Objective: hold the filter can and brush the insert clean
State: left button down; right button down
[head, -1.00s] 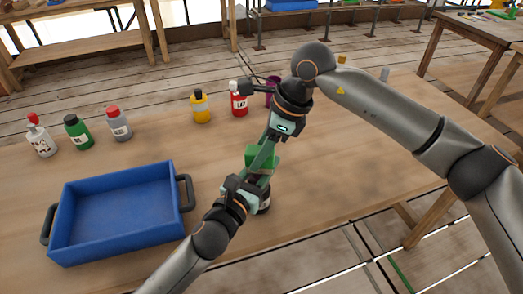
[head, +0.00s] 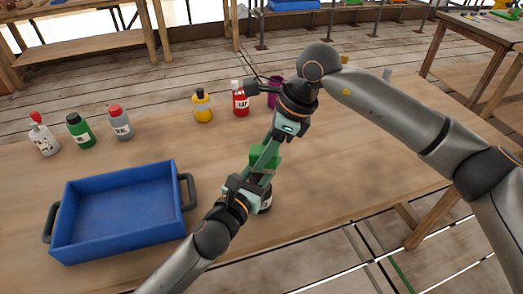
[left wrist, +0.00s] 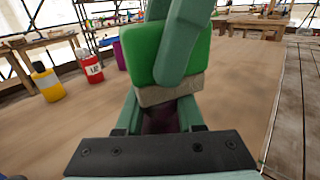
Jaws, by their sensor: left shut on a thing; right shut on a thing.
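The filter can (head: 266,199), dark with a pale label, is at the near edge of the table in the head view, mostly hidden behind my left gripper (head: 244,186), which is shut on it. My right gripper (head: 268,153) is shut on a green block-shaped brush (head: 263,160) just above the can. In the left wrist view the brush (left wrist: 143,52) has a beige underside, close over a dark part of the can (left wrist: 161,121) between my left fingers. I cannot tell whether they touch. The insert cannot be made out.
A blue tray (head: 183,218) with dark handles stands at the left. Several bottles line the far side, including a red one (head: 240,100) and a yellow one (head: 203,108). A purple cup (head: 274,86) is behind my right wrist.

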jog(key=shift+s+a+f, duration=0.15)
jog(key=shift+a, duration=0.85)
jog(key=shift+d, duration=1.15)
jog(key=shift+a+r, duration=0.25)
jog(key=shift+a, duration=0.9)
jog(key=shift+d, duration=0.6)
jog(key=d+v, duration=0.1)
jog(key=v, duration=0.7)
jog(key=shift+w+d+f, duration=0.15)
jog(key=shift+w+d, duration=0.25)
jog(key=shift+d, duration=0.05)
pick_arm(q)
jog(key=shift+c, duration=2.2)
grip_release()
